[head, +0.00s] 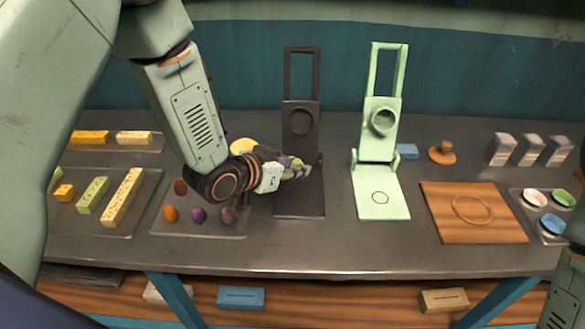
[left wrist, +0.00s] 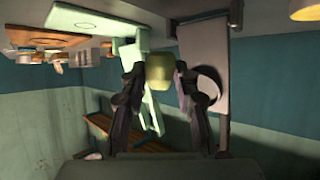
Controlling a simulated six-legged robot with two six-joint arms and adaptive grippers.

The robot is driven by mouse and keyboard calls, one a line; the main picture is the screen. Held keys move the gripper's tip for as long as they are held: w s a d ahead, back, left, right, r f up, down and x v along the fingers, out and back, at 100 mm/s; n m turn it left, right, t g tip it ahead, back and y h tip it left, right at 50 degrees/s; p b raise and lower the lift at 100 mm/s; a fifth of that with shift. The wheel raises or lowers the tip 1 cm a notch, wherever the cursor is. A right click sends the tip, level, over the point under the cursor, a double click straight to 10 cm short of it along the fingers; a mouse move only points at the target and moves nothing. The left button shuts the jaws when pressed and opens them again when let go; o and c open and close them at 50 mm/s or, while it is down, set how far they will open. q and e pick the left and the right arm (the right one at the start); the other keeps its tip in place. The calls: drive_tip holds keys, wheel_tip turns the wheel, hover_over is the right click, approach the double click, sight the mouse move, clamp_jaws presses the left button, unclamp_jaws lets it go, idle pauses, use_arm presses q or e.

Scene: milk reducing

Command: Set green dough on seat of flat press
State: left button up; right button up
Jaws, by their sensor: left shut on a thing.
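My left gripper (head: 293,168) is shut on the green dough, a yellow-green lump (left wrist: 160,72) that shows between the fingers in the left wrist view. In the head view the fingers mostly hide the dough. The gripper is over the dark press (head: 299,198), near its hinge end; the height above the seat is hard to judge. The dark press has a raised plate with a round recess. To its right stands a light green press (head: 379,208), also open, with a ring outline on its seat and a round part on its raised plate. My right gripper is out of view.
A tray (head: 160,229) with several coloured dough balls lies left of the dark press, partly under my left arm. Another tray (head: 60,222) holds yellow-green blocks. A wooden board (head: 450,231) and small bowls (head: 552,224) are at the right.

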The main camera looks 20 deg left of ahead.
sight(295, 199)
use_arm(q)
drive_tip(key=shift+d+f+b, duration=0.4)
drive_tip(key=shift+d+b, duration=0.05)
drive_tip(key=shift+d, duration=0.1)
drive_tip(key=shift+f, duration=0.3)
drive_tip(key=shift+a+f+b, duration=0.2)
drive_tip(key=shift+f+b, duration=0.4)
drive_tip(key=shift+b, duration=0.05)
drive_tip(key=shift+a+f+b, duration=0.2)
drive_tip(key=shift+f+b, duration=0.4)
drive_tip(key=shift+w+d+f+b, duration=0.1)
drive_tip(key=shift+d+f+b, duration=0.05)
drive_tip(key=shift+f+b, duration=0.4)
drive_tip(key=shift+d+f+b, duration=0.15)
drive_tip(key=shift+f+b, duration=0.25)
drive_tip(key=shift+f, duration=0.4)
drive_tip(key=shift+a, duration=0.2)
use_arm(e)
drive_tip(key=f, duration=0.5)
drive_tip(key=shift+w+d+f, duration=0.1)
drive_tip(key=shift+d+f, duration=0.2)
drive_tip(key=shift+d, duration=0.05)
use_arm(q)
drive_tip(key=shift+a+f, duration=0.1)
drive_tip(key=shift+f, duration=0.05)
drive_tip(key=shift+d+f, duration=0.1)
drive_tip(key=shift+d, duration=0.1)
